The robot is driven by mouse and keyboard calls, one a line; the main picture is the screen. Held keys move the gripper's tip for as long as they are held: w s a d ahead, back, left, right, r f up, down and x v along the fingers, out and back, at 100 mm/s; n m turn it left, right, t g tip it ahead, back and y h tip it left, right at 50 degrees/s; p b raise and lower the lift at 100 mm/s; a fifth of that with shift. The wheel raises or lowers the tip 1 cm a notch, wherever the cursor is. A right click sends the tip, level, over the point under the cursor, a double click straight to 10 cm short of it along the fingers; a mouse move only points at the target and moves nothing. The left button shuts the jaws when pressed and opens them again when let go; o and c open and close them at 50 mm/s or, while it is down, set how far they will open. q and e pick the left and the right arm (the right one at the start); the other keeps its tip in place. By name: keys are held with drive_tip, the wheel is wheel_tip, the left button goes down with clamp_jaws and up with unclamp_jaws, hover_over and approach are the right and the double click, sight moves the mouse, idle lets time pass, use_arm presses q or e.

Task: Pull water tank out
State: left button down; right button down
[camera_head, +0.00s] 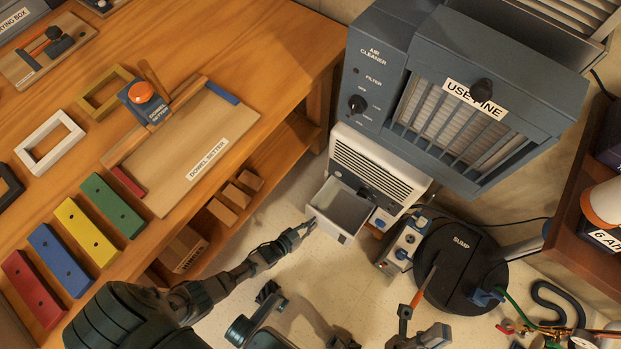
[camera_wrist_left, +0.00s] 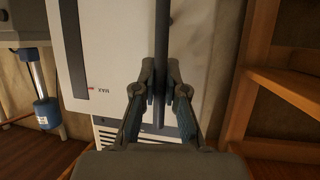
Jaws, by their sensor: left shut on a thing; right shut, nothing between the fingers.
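The water tank (camera_head: 343,208) is a pale open-topped bin at the foot of the white louvred unit (camera_head: 378,165). It stands out from the unit like a drawer, its inside visible. My left gripper (camera_head: 309,228) is at its front left end. In the left wrist view, the gripper (camera_wrist_left: 160,98) is shut on a dark bar (camera_wrist_left: 160,115) in front of the tank's white face (camera_wrist_left: 110,60), which carries a MAX mark. Whether the tank's rear is still inside the unit is unclear. My right gripper (camera_head: 405,312) is low at the right, shut and empty.
The wooden bench (camera_head: 285,45) with a lower shelf runs along the left. The blue-grey air cleaner (camera_head: 470,100) is above the unit. A socket box (camera_head: 403,243) and black sump lid (camera_head: 462,265) stand to the right. Pale floor (camera_head: 290,275) is open before the tank.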

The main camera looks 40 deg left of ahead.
use_arm(q)
drive_tip(key=c, duration=1.2)
unclamp_jaws()
drive_tip(key=v, duration=1.2)
drive_tip(key=shift+f, duration=0.1)
